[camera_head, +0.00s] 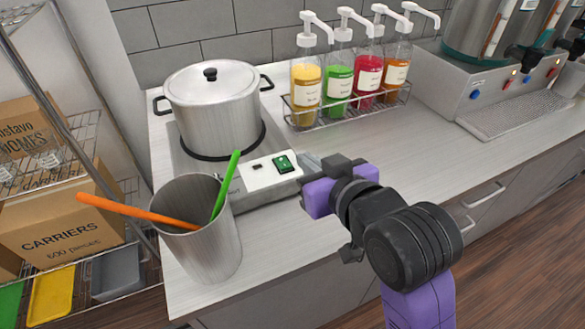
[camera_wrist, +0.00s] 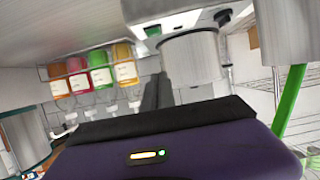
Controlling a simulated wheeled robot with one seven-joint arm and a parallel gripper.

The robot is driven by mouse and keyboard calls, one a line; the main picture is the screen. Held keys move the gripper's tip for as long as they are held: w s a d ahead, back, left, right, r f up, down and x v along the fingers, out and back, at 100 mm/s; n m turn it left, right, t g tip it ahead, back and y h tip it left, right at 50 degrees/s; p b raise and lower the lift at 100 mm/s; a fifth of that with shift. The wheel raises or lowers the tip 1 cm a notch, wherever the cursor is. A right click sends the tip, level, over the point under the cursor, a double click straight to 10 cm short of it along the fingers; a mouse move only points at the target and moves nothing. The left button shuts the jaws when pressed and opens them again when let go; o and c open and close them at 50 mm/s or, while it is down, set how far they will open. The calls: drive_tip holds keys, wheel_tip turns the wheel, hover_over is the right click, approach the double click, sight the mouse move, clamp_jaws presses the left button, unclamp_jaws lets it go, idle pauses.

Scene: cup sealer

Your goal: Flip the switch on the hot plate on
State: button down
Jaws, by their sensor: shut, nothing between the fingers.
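The hot plate (camera_head: 183,157) sits on the counter with a lidded steel pot (camera_head: 211,105) on it. Its white front panel (camera_head: 258,175) carries a green rocker switch (camera_head: 283,163). I cannot tell from the rocker's tilt whether it is on or off. My gripper (camera_head: 310,163) is shut and empty just right of the switch; contact cannot be made out. In the wrist view the picture is upside down: the gripper (camera_wrist: 155,95) points toward the pot (camera_wrist: 191,58), and the green switch (camera_wrist: 152,31) shows near the top.
A steel cup (camera_head: 205,240) holding an orange and a green stick stands left of the panel, near the counter's front edge. A wire rack (camera_head: 345,107) of several syrup pump bottles stands behind. Dispensers (camera_head: 490,80) stand at the right. The counter between is clear.

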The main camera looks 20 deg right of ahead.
drive_tip(key=shift+s+f, duration=0.1)
drive_tip(key=shift+f, duration=0.15)
drive_tip(key=p, duration=0.1)
hover_over(290, 177)
wheel_tip(290, 177, down, 3)
drive_tip(key=shift+f, duration=0.2)
wheel_tip(290, 177, down, 3)
drive_tip(key=shift+f, duration=0.15)
drive_tip(key=shift+f+p, duration=0.3)
drive_tip(key=shift+f, duration=0.2)
drive_tip(key=shift+f, duration=0.1)
